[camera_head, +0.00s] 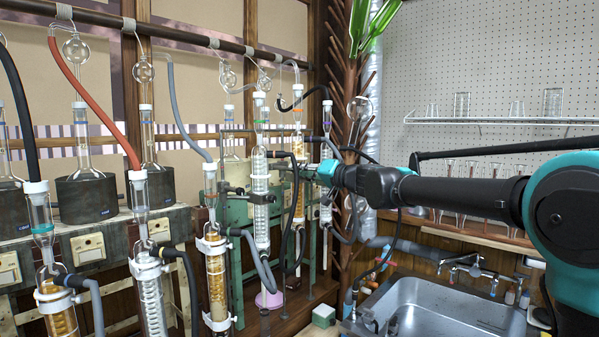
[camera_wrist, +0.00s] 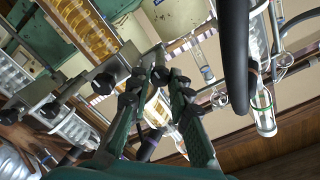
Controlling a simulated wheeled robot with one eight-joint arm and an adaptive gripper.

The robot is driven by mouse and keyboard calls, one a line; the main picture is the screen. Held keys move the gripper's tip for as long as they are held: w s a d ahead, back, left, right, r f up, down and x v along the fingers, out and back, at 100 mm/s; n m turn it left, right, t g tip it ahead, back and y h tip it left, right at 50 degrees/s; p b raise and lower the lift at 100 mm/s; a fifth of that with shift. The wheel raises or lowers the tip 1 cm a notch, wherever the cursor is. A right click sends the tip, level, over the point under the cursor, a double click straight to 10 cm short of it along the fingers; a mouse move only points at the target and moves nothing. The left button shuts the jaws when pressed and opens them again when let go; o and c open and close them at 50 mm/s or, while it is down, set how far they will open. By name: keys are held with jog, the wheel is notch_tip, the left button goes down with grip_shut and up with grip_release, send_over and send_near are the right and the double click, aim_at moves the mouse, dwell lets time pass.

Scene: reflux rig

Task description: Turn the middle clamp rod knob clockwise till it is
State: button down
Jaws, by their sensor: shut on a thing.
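My gripper (camera_head: 312,172) reaches in from the right to the middle of the glass rig. In the wrist view my gripper (camera_wrist: 165,76) has its two dark green fingers close together, shut on a small black clamp rod knob (camera_wrist: 160,75). The fingertips cover much of the knob, so its exact angle cannot be told. The metal clamp arm (camera_wrist: 125,62) runs beside the fingers, next to an amber-filled glass column (camera_wrist: 92,35). Other black knobs (camera_wrist: 50,108) show on the clamp at left, apart from my fingers.
Glass condensers (camera_head: 260,185) and dark hoses (camera_head: 297,200) stand close around my gripper. Red and grey hoses hang at left. A metal sink (camera_head: 440,305) lies below my arm at right. A wall shelf (camera_head: 500,121) holds glasses.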

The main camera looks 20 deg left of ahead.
jog(key=shift+m, duration=0.4)
jog(key=c, duration=1.4)
grip_release()
jog(key=v, duration=0.8)
